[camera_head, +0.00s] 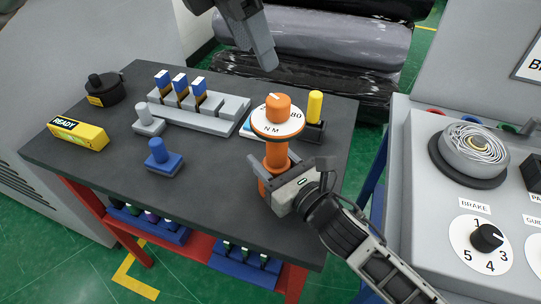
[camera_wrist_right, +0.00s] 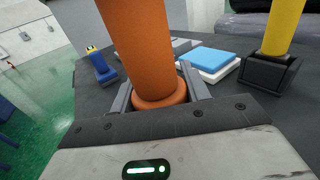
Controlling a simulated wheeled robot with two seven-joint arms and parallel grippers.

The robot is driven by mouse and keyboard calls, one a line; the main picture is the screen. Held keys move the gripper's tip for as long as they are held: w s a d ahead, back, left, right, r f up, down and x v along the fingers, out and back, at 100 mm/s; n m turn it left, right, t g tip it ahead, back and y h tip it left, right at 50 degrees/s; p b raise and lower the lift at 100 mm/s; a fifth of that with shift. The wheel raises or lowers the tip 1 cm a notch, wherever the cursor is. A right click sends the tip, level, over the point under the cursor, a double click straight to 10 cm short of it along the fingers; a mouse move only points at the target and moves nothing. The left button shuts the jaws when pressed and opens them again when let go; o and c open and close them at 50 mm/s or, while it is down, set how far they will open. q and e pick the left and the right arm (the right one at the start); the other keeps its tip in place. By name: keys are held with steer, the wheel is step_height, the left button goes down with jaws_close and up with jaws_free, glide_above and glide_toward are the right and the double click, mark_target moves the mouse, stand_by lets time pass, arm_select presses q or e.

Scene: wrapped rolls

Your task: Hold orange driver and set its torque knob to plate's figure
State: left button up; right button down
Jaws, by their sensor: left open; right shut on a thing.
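The orange driver (camera_head: 276,155) stands upright near the right edge of the dark table. A white dial (camera_head: 278,122) marked "NM" and partly "80" sits near its top. The orange torque knob (camera_head: 278,105) rises from the dial, with a pale pointer line on it. My right gripper (camera_head: 275,184) is shut around the driver's lower body; the wrist view shows its fingers on both sides of the orange shaft (camera_wrist_right: 138,50). My left gripper (camera_head: 264,60) is open and empty, above and behind the knob, apart from it. I cannot make out a plate with a torque figure.
A yellow driver (camera_head: 314,106) stands in a dark holder behind. A blue-and-white block (camera_wrist_right: 210,60) lies near the orange driver. A grey rack (camera_head: 200,110), blue tool (camera_head: 163,158), yellow "READY" box (camera_head: 78,133) and black knob (camera_head: 103,90) occupy the left. The front table area is clear.

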arm_select(q)
steer(key=shift+o, duration=0.4)
steer(key=shift+f+m+g+h, duration=0.3)
steer(key=shift+f+g, duration=0.1)
steer(key=shift+f, duration=0.05)
steer(key=m+g+h, duration=0.6)
steer(key=m+h, duration=0.3)
steer(key=h, duration=0.5)
glide_toward(278, 107)
steer(key=x, duration=0.3)
steer(key=w+f+x, duration=0.1)
steer(key=x, duration=0.5)
steer(key=shift+w+d+f, duration=0.15)
steer(key=shift+w+d, duration=0.1)
steer(key=shift+d, duration=0.25)
steer(key=c, duration=0.9)
